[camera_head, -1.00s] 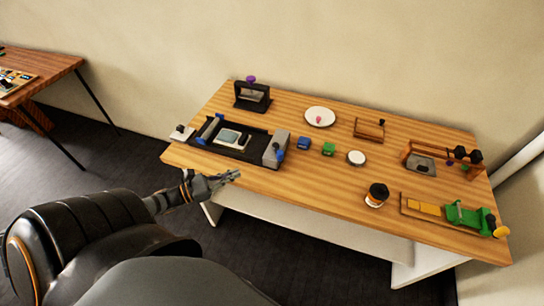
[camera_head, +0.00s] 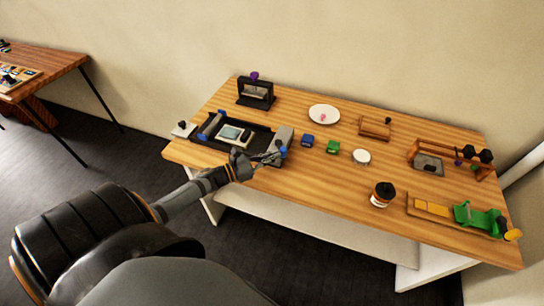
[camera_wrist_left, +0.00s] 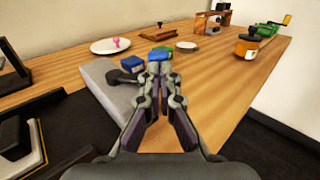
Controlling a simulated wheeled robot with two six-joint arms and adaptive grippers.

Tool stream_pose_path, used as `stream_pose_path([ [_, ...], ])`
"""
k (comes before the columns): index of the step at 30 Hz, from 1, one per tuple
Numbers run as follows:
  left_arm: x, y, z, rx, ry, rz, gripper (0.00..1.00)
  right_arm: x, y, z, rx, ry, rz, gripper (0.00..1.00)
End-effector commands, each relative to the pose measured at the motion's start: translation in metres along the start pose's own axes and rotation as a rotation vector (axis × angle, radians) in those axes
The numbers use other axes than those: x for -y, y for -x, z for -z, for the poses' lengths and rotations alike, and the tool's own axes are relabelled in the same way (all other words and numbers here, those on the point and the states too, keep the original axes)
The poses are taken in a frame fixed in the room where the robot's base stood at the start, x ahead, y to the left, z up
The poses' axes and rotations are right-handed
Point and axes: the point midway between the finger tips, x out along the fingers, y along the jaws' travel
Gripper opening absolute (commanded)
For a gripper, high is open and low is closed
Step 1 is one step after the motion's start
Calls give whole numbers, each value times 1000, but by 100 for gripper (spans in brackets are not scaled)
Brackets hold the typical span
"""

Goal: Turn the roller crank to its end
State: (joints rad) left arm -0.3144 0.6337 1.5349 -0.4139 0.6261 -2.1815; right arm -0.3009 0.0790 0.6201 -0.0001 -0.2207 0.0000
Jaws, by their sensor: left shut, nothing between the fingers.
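A black tray device (camera_head: 213,137) with blue rollers lies at the left of the wooden table. A grey block (camera_head: 279,138) stands at its right end, with a blue knob (camera_head: 284,150) beside it. In the left wrist view the grey block (camera_wrist_left: 108,92) carries a dark crank arm (camera_wrist_left: 120,77), and the blue knob (camera_wrist_left: 159,54) shows just beyond the fingertips. My left gripper (camera_head: 273,156) is shut and empty at the block's front right, close to the knob. Contact with the knob cannot be told. The fingers partly hide it. My right gripper is not in view.
A blue block (camera_head: 307,140), a green block (camera_head: 333,147) and a white round lid (camera_head: 361,156) lie to the right. An orange jar (camera_head: 381,194) and a green device with a yellow handle (camera_head: 514,234) are further right. The table's front middle is clear.

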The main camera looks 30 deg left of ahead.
Motion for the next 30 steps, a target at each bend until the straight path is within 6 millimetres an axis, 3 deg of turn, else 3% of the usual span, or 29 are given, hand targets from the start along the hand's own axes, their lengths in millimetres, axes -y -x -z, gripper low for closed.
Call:
stream_pose_path([
  [30,4,-11,-1,4,0,-128,0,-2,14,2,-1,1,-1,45],
])
